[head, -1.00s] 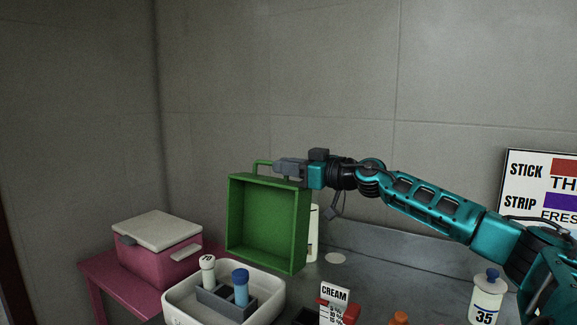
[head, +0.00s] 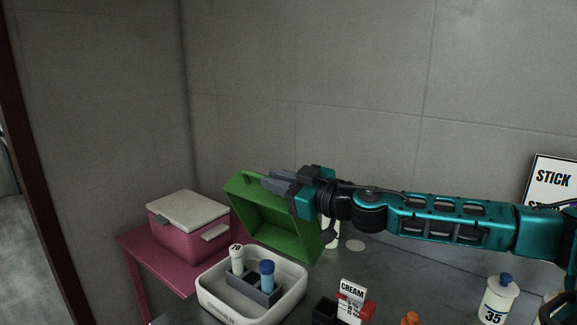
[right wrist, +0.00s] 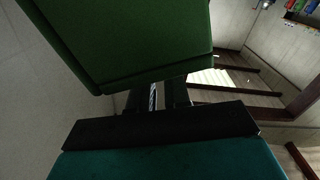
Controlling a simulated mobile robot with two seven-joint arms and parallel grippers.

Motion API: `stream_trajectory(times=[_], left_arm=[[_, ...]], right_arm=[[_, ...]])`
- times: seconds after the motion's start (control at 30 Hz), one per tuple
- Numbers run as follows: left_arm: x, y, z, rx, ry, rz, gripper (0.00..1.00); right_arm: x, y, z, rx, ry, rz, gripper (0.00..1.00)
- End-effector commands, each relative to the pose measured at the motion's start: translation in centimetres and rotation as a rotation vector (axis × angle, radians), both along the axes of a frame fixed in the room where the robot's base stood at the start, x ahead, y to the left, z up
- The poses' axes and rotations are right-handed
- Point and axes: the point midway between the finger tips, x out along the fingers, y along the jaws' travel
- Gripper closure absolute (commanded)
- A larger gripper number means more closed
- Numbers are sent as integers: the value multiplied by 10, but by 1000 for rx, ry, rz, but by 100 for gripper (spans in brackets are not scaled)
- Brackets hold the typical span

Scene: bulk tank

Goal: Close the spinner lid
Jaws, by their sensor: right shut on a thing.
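The green spinner lid (head: 283,232), a shallow box shape, is raised and leans forward, its hollow underside facing the front. It hangs behind and above a white tub (head: 214,307) that holds a grey rack with tubes. My right gripper (head: 280,184) is shut on the handle at the lid's top edge, and the jaws hide most of that handle. In the right wrist view, the green lid (right wrist: 125,40) fills the top beyond the fingers. The lid's hinge cannot be made out. My left gripper is not in view.
A pink cooler (head: 187,235) with a pale lid stands on a pink table at the left. A CREAM card (head: 351,300), an orange-capped item (head: 410,319) and a blue-capped bottle (head: 497,300) stand on the grey bench. A wall sign (head: 553,180) is at the right.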

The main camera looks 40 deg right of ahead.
Motion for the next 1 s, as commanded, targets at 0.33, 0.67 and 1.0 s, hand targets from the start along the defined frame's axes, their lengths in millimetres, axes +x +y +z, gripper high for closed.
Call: stream_trajectory(times=[0.33, 0.67, 1.0], left_arm=[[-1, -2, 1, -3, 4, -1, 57], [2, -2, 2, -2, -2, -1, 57], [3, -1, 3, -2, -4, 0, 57]], right_arm=[[-3, 11, -4, 7, 3, 4, 100], [-3, 11, -5, 8, 4, 4, 77], [-3, 10, -4, 4, 2, 2, 62]])
